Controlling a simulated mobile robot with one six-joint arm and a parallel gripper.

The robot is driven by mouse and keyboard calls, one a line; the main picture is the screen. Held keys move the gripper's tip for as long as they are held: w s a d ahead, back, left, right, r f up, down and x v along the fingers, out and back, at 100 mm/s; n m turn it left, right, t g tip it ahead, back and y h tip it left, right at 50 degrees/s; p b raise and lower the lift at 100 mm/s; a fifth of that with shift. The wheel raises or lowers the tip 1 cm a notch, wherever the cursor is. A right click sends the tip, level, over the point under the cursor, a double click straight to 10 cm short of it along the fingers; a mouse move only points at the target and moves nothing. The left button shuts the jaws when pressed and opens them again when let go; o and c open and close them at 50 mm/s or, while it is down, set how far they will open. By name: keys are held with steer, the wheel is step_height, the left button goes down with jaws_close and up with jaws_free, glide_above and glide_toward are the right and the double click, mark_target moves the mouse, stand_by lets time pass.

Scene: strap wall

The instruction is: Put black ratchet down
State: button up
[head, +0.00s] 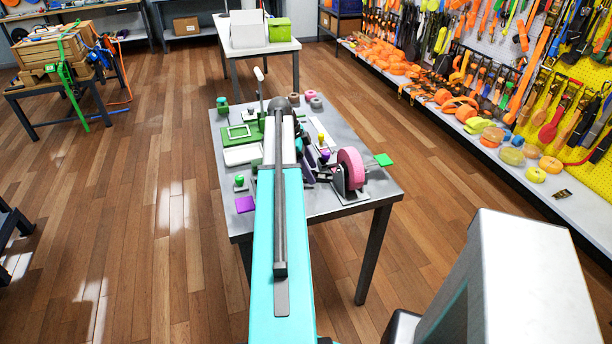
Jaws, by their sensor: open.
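I cannot pick out a single black ratchet with certainty. Several straps with dark ratchets hang on the strap wall (480,75) at the right, too small to tell apart. A small dark item (562,194) lies on the long shelf below the wall; I cannot tell what it is. My turquoise arm reaches forward over the grey table (330,208) in the middle and covers part of it. My gripper does not show clearly; the arm seems to hide it. Dark parts just right of the arm cannot be made out.
The table carries a pink wheel (351,168), a green card (384,160), a purple pad (245,204) and a white-framed tray (243,154). Orange strap rolls (459,107) crowd the shelf. A white box (247,29) stands on a farther table. Wooden floor lies open at left.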

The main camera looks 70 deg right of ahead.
steer(key=shift+s+f, duration=0.25)
steer(key=shift+f, duration=0.3)
steer(key=c, duration=1.4)
steer(key=shift+w+r, duration=0.1)
steer(key=shift+r, duration=0.05)
steer(key=shift+c, duration=0.2)
steer(key=shift+r+b, duration=0.65)
steer(key=shift+r, duration=0.85)
steer(key=shift+s+a+r, duration=0.15)
steer(key=shift+s+a, duration=0.05)
steer(key=shift+s, duration=0.05)
steer(key=s+a+b, duration=0.1)
steer(key=s+a, duration=0.2)
steer(key=a, duration=0.1)
steer(key=s+a+r+b, duration=0.1)
steer(key=s+a, duration=0.2)
steer(key=a, duration=0.1)
steer(key=s+a+b, duration=0.1)
steer(key=s+a, duration=0.2)
steer(key=s, duration=0.1)
steer(key=shift+a+r+b, duration=0.25)
steer(key=shift+a+b, duration=0.1)
steer(key=shift+a, duration=0.05)
